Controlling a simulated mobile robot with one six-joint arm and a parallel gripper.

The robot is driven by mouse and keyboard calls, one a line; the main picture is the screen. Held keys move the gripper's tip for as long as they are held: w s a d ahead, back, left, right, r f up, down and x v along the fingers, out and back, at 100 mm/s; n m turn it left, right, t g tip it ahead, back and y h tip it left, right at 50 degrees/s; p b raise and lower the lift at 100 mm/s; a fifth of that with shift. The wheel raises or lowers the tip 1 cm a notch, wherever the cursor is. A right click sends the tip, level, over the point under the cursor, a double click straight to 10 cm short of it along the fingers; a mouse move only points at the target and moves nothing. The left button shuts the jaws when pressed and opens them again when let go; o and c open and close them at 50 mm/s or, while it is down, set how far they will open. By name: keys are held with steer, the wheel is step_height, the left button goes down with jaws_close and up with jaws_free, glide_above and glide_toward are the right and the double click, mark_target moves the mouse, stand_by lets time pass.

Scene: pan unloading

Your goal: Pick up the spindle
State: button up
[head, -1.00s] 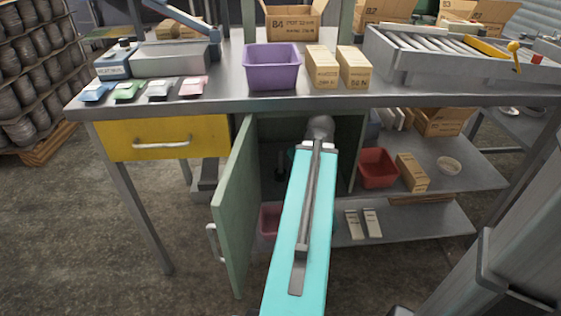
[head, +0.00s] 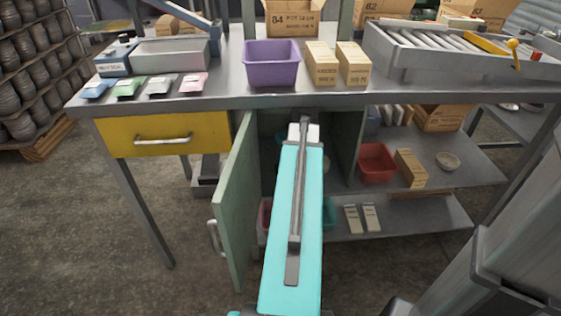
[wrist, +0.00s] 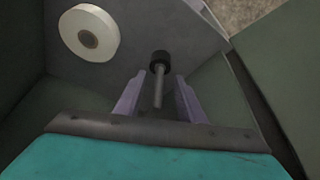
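The spindle (wrist: 158,84), a thin grey shaft with a wide black end, shows in the wrist view, inside the green cabinet. My gripper (wrist: 160,76) is open, with its two pale purple fingers on either side of the shaft. A gap shows between the shaft and each finger, so it is not gripped. In the head view, my arm reaches into the cabinet and hides the spindle and my gripper.
A white roll (wrist: 89,32) lies left of the spindle. The cabinet door (head: 236,205) stands open left of my arm. The workbench top (head: 225,98) is above. A red bin (head: 377,163) and a carton (head: 410,168) sit on the shelf to the right.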

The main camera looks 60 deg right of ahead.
steer(key=shift+w+d, duration=0.3)
steer(key=shift+w, duration=0.35)
steer(key=shift+w+d, duration=0.1)
steer(key=shift+w+d+f, duration=0.1)
steer(key=shift+w+d, duration=0.15)
steer(key=shift+w, duration=0.2)
steer(key=shift+b+x, duration=0.85)
steer(key=shift+x, duration=1.5)
steer(key=shift+s+a, duration=0.1)
jaws_close()
